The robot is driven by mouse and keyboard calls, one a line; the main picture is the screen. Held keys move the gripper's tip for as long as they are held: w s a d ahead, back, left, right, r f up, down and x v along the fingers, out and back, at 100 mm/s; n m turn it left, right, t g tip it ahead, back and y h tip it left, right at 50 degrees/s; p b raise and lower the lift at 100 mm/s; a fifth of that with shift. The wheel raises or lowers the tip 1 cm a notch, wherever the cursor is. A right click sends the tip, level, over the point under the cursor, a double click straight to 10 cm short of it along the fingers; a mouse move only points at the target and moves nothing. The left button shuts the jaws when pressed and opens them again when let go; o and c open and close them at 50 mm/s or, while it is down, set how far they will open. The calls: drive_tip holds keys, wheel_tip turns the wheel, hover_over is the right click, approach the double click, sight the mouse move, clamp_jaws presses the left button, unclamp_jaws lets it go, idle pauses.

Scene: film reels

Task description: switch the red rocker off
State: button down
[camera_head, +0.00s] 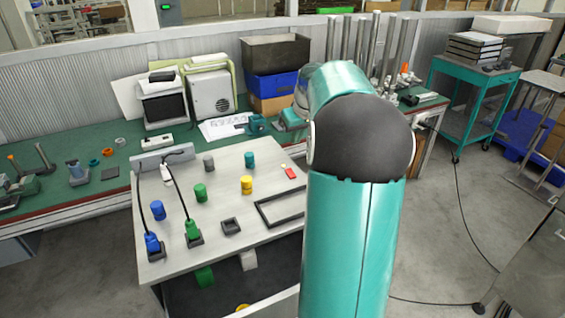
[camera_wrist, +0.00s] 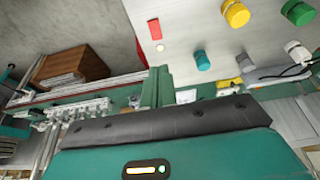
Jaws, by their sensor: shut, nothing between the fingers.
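The red rocker (camera_head: 290,172) is a small red rectangle on the light panel table, with a small pale round dot beside its far-left end. It also shows near the top of the wrist view (camera_wrist: 155,29). Which way the rocker is tipped is too small to tell. My gripper (camera_wrist: 160,70) shows in the wrist view as two narrow teal fingers close together, shut and empty. Its tips appear below the rocker in that picture, apart from it. In the head view my arm hides the gripper and covers the panel's right side.
The panel (camera_head: 220,171) carries several coloured knobs, including a yellow one (camera_head: 246,185), a black rectangular frame (camera_head: 281,208) and blue and green plugs with cables. A green workbench (camera_head: 110,187) with equipment stands behind. A teal cart (camera_head: 474,75) stands at the right.

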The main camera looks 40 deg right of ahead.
sight(291, 174)
drive_tip(key=x, duration=1.4)
drive_tip(key=shift+s+d+f, duration=0.15)
drive_tip(key=shift+s+f, duration=0.1)
drive_tip(key=shift+s, duration=0.05)
drive_tip(key=shift+w+f, duration=0.1)
drive_tip(key=shift+w+f+g, duration=0.1)
drive_tip(key=shift+f+g, duration=0.05)
drive_tip(key=shift+g, duration=0.25)
drive_tip(key=shift+f, duration=0.1)
drive_tip(key=shift+s+a+f, duration=0.1)
drive_tip(key=shift+s+a, duration=0.1)
drive_tip(key=shift+s, duration=0.75)
